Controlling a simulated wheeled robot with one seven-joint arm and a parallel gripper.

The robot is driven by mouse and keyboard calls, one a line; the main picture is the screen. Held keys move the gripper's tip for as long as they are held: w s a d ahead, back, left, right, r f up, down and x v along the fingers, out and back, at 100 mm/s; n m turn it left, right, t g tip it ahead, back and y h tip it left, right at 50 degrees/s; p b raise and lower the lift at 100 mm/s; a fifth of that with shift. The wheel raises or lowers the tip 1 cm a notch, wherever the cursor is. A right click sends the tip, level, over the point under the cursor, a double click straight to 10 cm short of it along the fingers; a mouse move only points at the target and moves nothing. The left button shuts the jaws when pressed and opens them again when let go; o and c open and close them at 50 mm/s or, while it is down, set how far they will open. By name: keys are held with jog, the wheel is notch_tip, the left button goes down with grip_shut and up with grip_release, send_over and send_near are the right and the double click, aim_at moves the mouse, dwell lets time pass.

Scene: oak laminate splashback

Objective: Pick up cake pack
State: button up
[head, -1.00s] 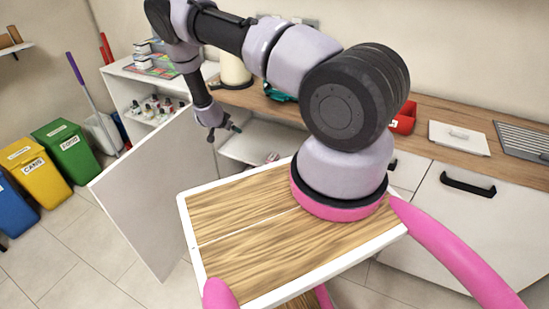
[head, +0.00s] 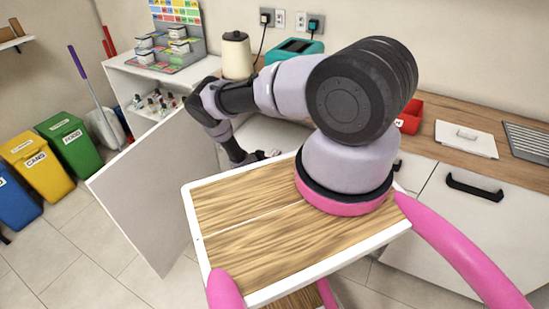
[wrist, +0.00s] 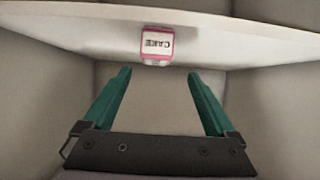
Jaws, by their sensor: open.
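The cake pack (wrist: 157,44) is a small white box with a pink edge and the word CAKE. In the wrist view it sits on a white shelf (wrist: 75,28), and its lettering shows upside down. My gripper (wrist: 158,73) has two green fingers spread wide with nothing between them. The pack is just beyond the fingertips, roughly centred between them and apart from them. In the head view my arm reaches down into the open cabinet, and the fingers are largely hidden there.
The open white cabinet door (head: 150,190) stands left of my arm. The wooden counter (head: 440,113) above holds a teal toaster (head: 293,50), a cream canister (head: 236,55) and a red container (head: 409,116). Coloured bins (head: 70,145) stand on the floor at far left.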

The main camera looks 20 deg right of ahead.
aim_at(275, 153)
jog(key=x, duration=0.4)
jog(key=shift+s+d+f, duration=0.15)
jog(key=shift+d+f, duration=0.1)
jog(key=shift+d, duration=0.2)
jog(key=shift+w+d+f, duration=0.1)
jog(key=shift+w, duration=0.1)
grip_shut()
